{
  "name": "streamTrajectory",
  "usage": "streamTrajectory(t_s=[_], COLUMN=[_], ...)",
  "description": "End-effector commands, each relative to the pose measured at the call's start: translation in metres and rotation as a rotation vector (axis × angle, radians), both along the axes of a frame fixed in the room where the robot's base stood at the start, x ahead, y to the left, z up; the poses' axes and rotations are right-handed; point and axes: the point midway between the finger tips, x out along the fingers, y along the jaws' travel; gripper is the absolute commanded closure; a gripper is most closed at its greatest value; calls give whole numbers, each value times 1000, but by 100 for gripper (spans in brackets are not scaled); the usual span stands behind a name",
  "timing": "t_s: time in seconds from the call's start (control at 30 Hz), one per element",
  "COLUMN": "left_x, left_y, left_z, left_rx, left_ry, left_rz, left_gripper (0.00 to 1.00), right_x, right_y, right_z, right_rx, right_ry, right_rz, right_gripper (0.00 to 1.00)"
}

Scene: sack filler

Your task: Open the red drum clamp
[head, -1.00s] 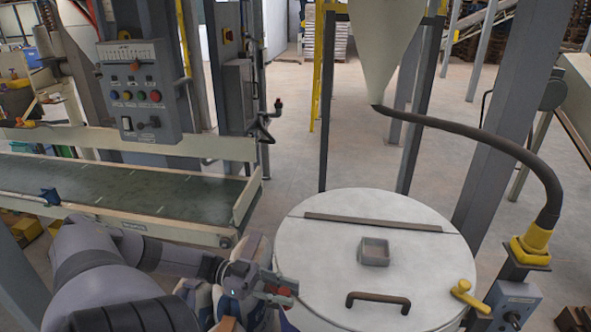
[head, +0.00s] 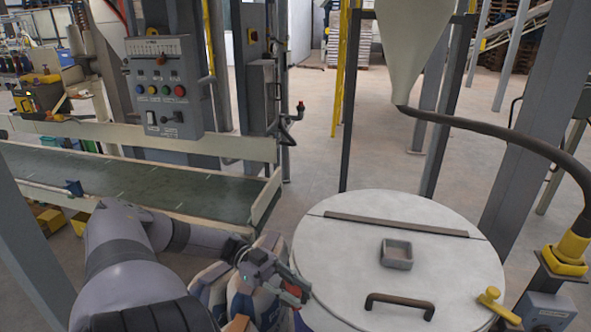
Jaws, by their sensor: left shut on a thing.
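The round drum has a pale grey lid (head: 345,262) at lower centre-right in the head view. The red clamp (head: 294,290) is a small red piece at the lid's left edge, mostly covered by my left gripper. My left gripper (head: 290,284) comes in from the lower left and is shut on the red clamp beside the rim. The fingertips are small and partly hidden, so the exact grip is unclear. A yellow clamp (head: 490,297) sits at the lid's right edge. My right gripper is out of view.
The lid carries a dark handle (head: 399,304) and a small square box (head: 397,254). Several filled sacks (head: 213,287) stand close under my left arm. A conveyor (head: 130,185) and control panel (head: 165,90) are behind. A hose (head: 500,136) runs on the right.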

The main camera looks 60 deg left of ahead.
Motion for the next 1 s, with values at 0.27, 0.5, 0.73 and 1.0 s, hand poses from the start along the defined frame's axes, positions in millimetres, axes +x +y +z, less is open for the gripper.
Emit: streamTrajectory(t_s=[0.27, 0.5, 0.73, 1.0], left_x=[-1, 0, -1, -15], left_y=[0, 0, 6, 51], left_z=[-1, -1, -1, -1], left_rx=[1, 1, 2, 3], left_ry=[3, 1, 2, 1], left_rz=[-1, 0, 3, 6], left_gripper=[60, 56, 56, 56], right_x=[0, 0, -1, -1], right_y=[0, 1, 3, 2], right_z=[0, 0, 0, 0], right_rx=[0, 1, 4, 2], right_ry=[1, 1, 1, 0], right_rz=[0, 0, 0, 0], right_gripper=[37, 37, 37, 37])
